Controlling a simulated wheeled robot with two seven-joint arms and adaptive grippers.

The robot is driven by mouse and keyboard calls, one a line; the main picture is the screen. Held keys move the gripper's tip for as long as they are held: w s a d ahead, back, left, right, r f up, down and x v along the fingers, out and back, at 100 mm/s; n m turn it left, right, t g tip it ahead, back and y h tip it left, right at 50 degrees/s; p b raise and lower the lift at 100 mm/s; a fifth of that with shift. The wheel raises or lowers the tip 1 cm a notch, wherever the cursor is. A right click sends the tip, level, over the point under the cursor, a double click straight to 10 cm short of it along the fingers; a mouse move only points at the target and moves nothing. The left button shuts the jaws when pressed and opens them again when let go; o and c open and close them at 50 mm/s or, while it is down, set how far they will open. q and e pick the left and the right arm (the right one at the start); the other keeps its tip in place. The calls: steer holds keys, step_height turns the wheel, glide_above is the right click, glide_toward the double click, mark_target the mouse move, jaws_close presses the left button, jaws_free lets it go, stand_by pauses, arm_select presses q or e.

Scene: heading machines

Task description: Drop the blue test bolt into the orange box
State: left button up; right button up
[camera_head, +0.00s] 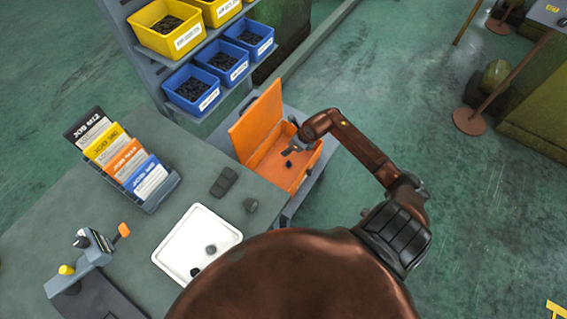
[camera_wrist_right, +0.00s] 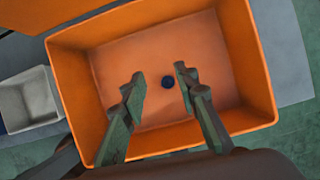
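The orange box (camera_head: 281,176) stands open beside the workbench, its lid raised on the left. It fills much of the right wrist view (camera_wrist_right: 112,62). A small dark blue bolt (camera_wrist_right: 168,82) shows inside the box's outline, apparently on its floor. It also shows as a dark spot in the head view (camera_head: 288,163). My right gripper (camera_wrist_right: 160,74) is over the box, pointing down into it. Its two fingers are apart, with nothing between them touching either one; the bolt lies beyond the tips. In the head view the gripper (camera_head: 294,149) is small. My left gripper is not in view.
On the bench are a white tray (camera_head: 190,232) with two dark pieces, dark grey blocks (camera_head: 224,182), a card rack (camera_head: 150,185) and a small device (camera_head: 95,245). A shelf with blue bins (camera_head: 192,88) and yellow bins stands behind.

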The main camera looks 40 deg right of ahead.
steer(key=v, duration=1.2)
steer(key=shift+d, duration=0.1)
